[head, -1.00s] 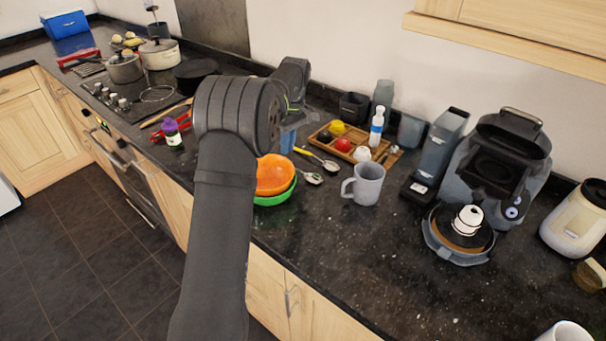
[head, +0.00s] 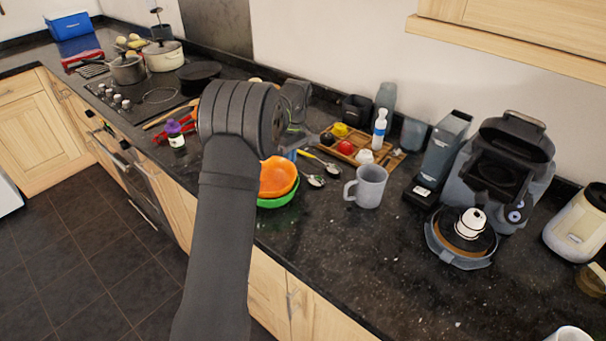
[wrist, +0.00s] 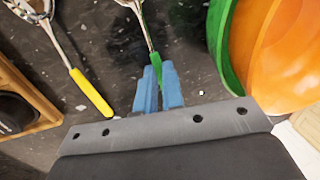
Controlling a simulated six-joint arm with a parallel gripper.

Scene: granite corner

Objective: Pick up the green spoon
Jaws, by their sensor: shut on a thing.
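The green spoon (wrist: 155,62) has a green handle and a metal neck, and it lies on the dark counter. In the wrist view my gripper (wrist: 158,80) has its blue fingers closed around the green handle. The spoon's bowl end runs out of the top of that view. In the head view a metal spoon bowl (head: 315,181) shows near the mug, while my arm hides most of the gripper and the handle.
A yellow-handled spoon (wrist: 92,95) lies just left. An orange bowl (wrist: 285,50) inside a green bowl (wrist: 222,60) stands close on the right. A wooden tray (wrist: 22,110) is at the left. A grey mug (head: 368,187) stands nearby.

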